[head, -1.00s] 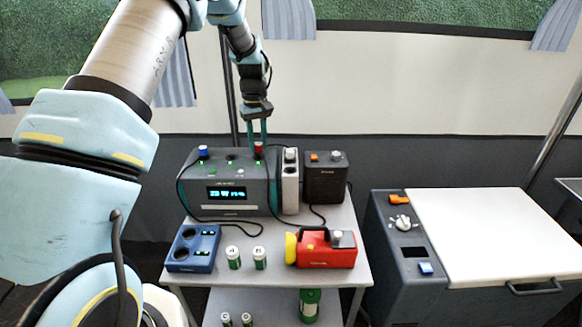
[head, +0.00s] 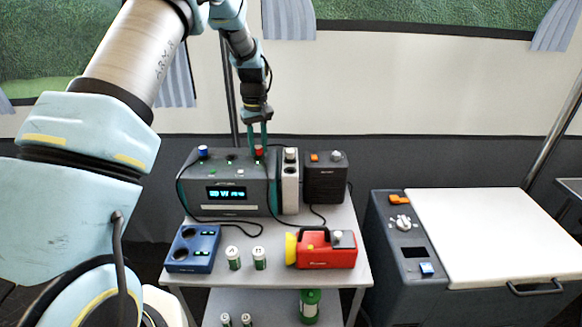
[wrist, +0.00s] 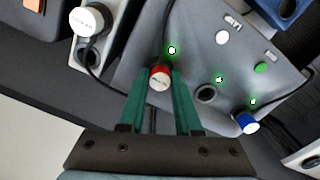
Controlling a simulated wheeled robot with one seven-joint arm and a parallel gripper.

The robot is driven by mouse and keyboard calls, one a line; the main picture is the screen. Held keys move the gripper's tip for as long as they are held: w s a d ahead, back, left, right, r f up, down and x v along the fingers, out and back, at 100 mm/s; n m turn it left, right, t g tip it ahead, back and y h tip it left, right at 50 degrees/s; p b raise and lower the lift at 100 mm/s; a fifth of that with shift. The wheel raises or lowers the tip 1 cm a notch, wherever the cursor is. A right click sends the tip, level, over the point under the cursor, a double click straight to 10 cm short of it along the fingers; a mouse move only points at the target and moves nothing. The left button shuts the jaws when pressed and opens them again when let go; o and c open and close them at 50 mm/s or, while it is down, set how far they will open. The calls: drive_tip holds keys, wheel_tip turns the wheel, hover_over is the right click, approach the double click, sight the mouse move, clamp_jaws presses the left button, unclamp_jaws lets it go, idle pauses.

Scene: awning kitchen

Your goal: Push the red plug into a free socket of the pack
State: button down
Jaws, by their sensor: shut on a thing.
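The pack (head: 247,203) is a grey box with a lit display, standing at the back left of the table. My gripper (head: 257,148) points down over the right end of its top and is shut on the red plug (head: 258,152). In the wrist view the red plug (wrist: 160,77) sits between my green fingertips, beside a lit green lamp. The plug's underside is hidden, so I cannot tell how deep it sits. An empty round socket (wrist: 205,93) shows in the middle of the row. A blue plug (wrist: 247,122) is at the other end.
A white socket strip (head: 290,185) with a white plug stands close to the pack's right side, then a dark box (head: 326,182). A blue charger (head: 193,248), two batteries (head: 246,258) and a red lamp (head: 327,250) are in front. Cables run across the table.

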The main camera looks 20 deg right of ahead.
sight(258, 147)
drive_tip(key=c, duration=0.5)
unclamp_jaws()
drive_tip(key=shift+o, duration=1.1)
drive_tip(key=shift+r, duration=0.1)
drive_tip(key=shift+r+p, duration=2.4)
drive_tip(key=shift+r, duration=1.05)
